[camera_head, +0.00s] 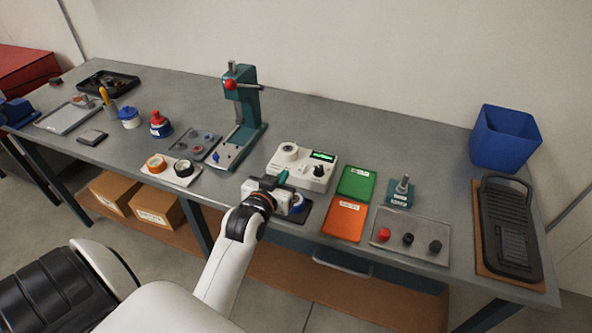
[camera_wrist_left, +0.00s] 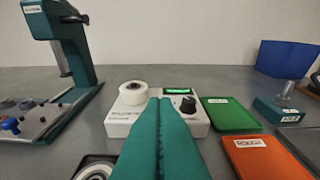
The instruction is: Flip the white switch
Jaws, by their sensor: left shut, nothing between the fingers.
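A white box device (camera_head: 312,181) stands near the front edge of the bench, with a lit green display, a black knob and a white round part on top. It also shows in the left wrist view (camera_wrist_left: 118,122), straight ahead of my fingers. I cannot make out a separate white switch; my fingers hide the middle of the device's front in the left wrist view. My left gripper (camera_head: 284,176) is shut and empty, its teal fingertips pointing at the device's front. I cannot tell whether they touch it. My right gripper is not in view.
A green tray (camera_head: 356,183) and an orange tray (camera_head: 343,221) lie right of the device. A teal press (camera_head: 241,115) stands behind to the left. A dark holder (camera_wrist_left: 93,168) lies under my gripper. A blue bin (camera_head: 504,138) is at far right. Bare bench lies behind the device.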

